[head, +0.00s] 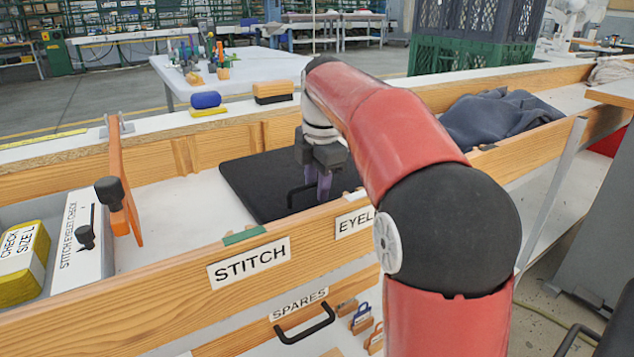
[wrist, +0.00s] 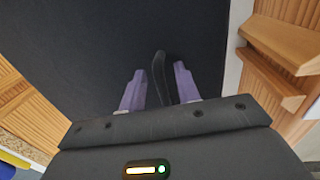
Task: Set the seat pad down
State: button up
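The seat pad (head: 252,180) is a flat black slab with a thin black loop handle on top. In the wrist view the pad (wrist: 105,45) fills most of the picture. My gripper (head: 321,190) points down over the pad, its purple fingers low at the handle. In the wrist view the fingers of my gripper (wrist: 159,72) stand apart on either side of the handle (wrist: 160,85), with a small gap on each side. Pad contact underneath is hidden.
The STITCH label (head: 249,263) marks the front rail, with a green strip on top. An orange lever (head: 122,190) and a grey tray with a yellow block (head: 22,262) stand left. A dark cloth (head: 500,117) lies right. White bench between lever and pad is clear.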

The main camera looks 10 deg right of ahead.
jog(key=shift+r, duration=0.1)
notch_tip(320, 180, up, 12)
jog(key=s+p, duration=0.1)
jog(key=p, duration=0.2)
jog(key=shift+s+d, duration=0.2)
jog(key=shift+s, duration=0.05)
